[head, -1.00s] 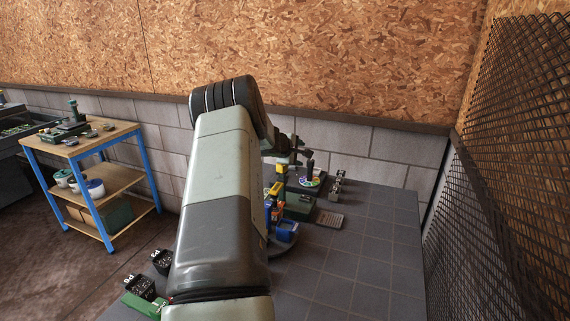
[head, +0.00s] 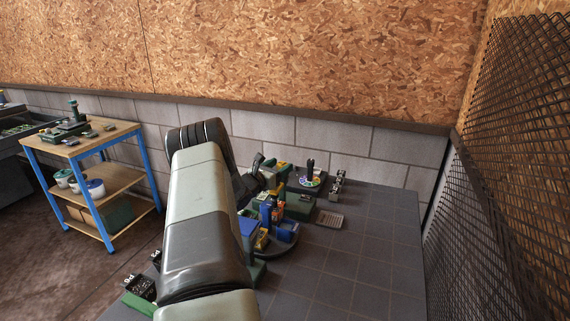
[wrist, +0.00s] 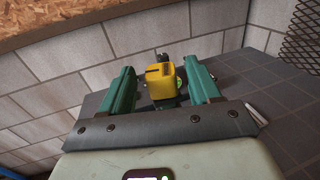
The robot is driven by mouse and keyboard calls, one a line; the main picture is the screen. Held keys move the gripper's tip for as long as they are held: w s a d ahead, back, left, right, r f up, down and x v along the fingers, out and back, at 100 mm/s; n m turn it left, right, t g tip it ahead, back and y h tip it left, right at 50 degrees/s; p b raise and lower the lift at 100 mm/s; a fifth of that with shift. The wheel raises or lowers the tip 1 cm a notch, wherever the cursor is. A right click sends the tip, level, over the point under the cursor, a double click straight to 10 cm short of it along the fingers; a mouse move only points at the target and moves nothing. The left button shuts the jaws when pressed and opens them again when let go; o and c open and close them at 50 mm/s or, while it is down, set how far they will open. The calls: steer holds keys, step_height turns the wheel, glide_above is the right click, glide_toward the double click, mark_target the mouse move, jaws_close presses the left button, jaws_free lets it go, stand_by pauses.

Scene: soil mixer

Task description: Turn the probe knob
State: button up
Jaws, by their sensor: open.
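In the wrist view my gripper (wrist: 161,67) is open, with one green finger on each side of a yellow block-shaped part (wrist: 160,82). Gaps show between the part and both fingers, so they appear apart. A small dark upright piece (wrist: 161,57) shows just behind it. In the head view a dark upright handle (head: 310,167) stands on a round, multicoloured disc (head: 308,181) at the back of the bench. I cannot tell which part is the probe knob. My arm hides part of the bench.
The grey tiled bench (head: 365,240) is clear at the front right. Blue and orange parts (head: 277,215) crowd beside my arm. A green box (head: 299,206) and a flat grey tray (head: 329,219) are near. A mesh screen (head: 500,180) stands at right, a block wall behind.

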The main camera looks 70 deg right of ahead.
steer(key=shift+x, duration=1.8)
steer(key=c, duration=1)
steer(key=shift+o, duration=0.2)
steer(key=shift+w+n+t+h, duration=0.15)
steer(key=shift+n+t, duration=0.6)
steer(key=shift+t, duration=0.45)
steer(key=shift+w+n+t+h, duration=0.15)
steer(key=shift+n+t, duration=0.6)
steer(key=shift+t, duration=0.45)
steer(key=o, duration=1)
steer(key=shift+c, duration=0.2)
step_height(320, 180, up, 10)
steer(key=shift+r, duration=0.1)
